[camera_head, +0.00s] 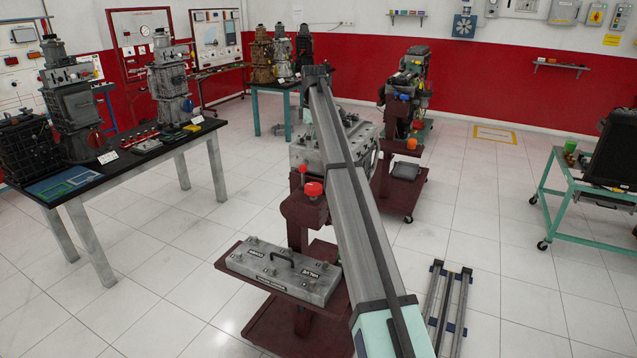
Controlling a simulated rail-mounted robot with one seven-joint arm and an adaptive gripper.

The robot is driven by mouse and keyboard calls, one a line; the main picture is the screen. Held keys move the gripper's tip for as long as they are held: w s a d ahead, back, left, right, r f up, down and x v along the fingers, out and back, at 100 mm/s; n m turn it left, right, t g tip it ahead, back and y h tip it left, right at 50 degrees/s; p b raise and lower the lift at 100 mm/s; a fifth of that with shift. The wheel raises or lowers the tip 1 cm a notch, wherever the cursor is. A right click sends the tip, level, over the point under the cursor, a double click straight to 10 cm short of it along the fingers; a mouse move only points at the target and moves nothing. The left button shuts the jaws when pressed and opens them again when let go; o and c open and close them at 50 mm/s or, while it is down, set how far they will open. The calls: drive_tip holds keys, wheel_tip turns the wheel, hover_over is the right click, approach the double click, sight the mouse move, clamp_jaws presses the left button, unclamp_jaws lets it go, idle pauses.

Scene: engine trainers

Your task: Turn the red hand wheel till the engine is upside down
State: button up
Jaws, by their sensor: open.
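A grey engine block (308,152) is mounted on a dark red wheeled stand (297,236) in the middle of the view. A bright red round part (313,189), which looks like the red hand wheel, sits on the near side of the stand, just below the block. A smaller red knob (304,168) stands just above it. A long grey and pale green part of my own body crosses in front and hides the right part of the block and stand. I cannot tell which way up the engine is. My gripper is not in view.
A black table (150,152) with engine models stands left. Another engine on a dark red cart (403,95) stands behind. A green cart (590,190) is at right. White floor (190,270) lies open between.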

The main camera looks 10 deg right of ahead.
sight(314, 185)
drive_tip(key=f+p, duration=0.2)
drive_tip(key=f, duration=0.6)
drive_tip(key=f+p, duration=0.3)
drive_tip(key=f, duration=0.6)
drive_tip(key=shift+s+a+p, duration=0.15)
drive_tip(key=shift+s+p, duration=0.05)
drive_tip(key=shift+p, duration=0.1)
drive_tip(key=c, duration=1.2)
